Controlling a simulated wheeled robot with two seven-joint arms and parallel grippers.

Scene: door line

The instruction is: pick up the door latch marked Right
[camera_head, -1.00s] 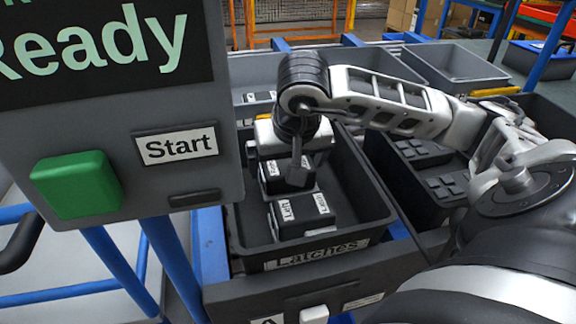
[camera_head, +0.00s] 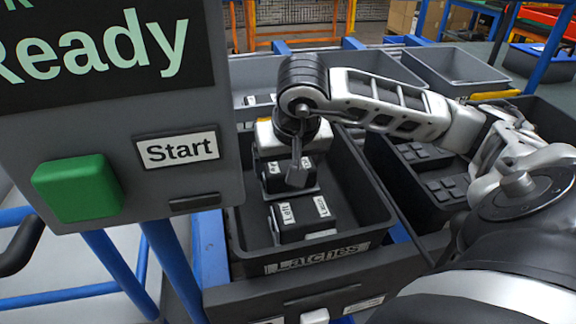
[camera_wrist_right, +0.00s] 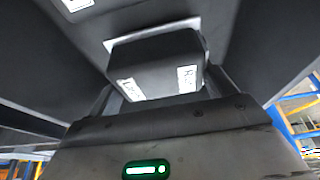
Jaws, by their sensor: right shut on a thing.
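My right gripper (camera_head: 290,165) points down into the black bin labelled Latches (camera_head: 320,256). It is shut on a dark door latch (camera_head: 288,181), which carries white labels. In the right wrist view this latch (camera_wrist_right: 155,62) sits between the two fingers; one label starts with R, but the rest is too blurred to read. A second dark latch (camera_head: 304,219), labelled Left, lies in the bin in front of the held one. My arm and hand partly hide the held latch in the head view. My left gripper is not in view.
A grey panel with a Ready screen (camera_head: 100,40), a Start label and a green button (camera_head: 78,188) stands close at the left. Another dark bin (camera_head: 400,190) with several black parts is at the right. An empty-looking grey bin (camera_head: 455,68) stands behind.

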